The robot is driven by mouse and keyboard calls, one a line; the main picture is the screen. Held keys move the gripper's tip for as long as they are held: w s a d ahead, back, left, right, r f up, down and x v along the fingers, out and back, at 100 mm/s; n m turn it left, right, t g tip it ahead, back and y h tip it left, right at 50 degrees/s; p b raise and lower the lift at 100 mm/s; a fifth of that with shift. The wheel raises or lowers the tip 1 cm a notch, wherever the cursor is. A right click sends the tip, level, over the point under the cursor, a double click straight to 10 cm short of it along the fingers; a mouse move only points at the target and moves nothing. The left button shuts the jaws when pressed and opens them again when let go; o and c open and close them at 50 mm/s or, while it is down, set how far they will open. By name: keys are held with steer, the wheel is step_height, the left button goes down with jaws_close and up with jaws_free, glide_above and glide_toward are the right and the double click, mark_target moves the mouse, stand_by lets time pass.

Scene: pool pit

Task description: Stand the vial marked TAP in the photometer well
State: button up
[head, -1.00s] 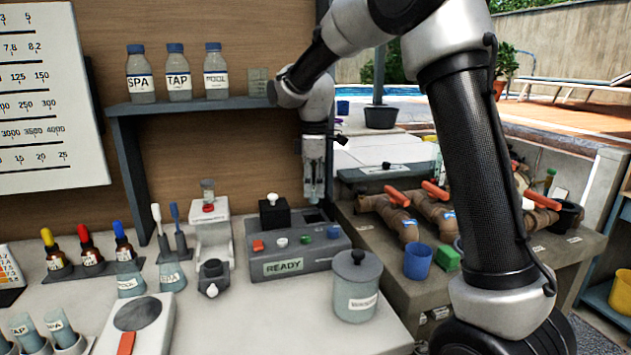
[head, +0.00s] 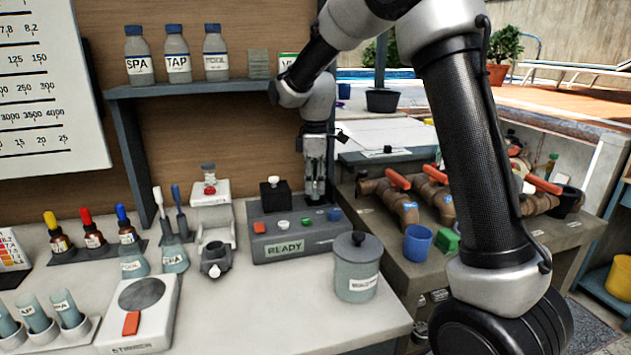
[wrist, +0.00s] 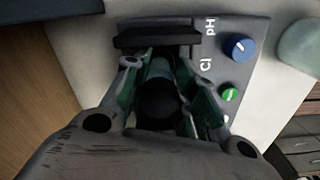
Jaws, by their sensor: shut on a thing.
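My gripper (head: 316,200) is shut on a vial (wrist: 160,95) with a dark cap. The wrist view looks down on this vial between the fingers, and no label shows. In the head view the fingers hide it. The fingertips are low over the right rear part of the grey photometer (head: 312,240), whose display reads READY. The wrist view shows its pH and Cl markings beside the fingers. The well under the gripper is hidden, so I cannot tell how far the vial is in it. A black block with a white knob (head: 274,195) is left of the gripper.
A lidded grey jar (head: 357,267) stands right of the photometer. A grey clamp-like holder (head: 215,258) and a white stand (head: 211,195) are to its left. Labelled tubes (head: 66,310) stand in a rack at front left. Bottles marked SPA, TAP and POOL (head: 215,55) line the shelf above.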

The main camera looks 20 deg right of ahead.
mark_target(316, 198)
steer(key=shift+f, duration=0.85)
steer(key=shift+f, duration=0.65)
steer(key=shift+s+f, duration=0.2)
steer(key=shift+f, duration=0.2)
steer(key=shift+s+f, duration=0.1)
steer(key=o, duration=1)
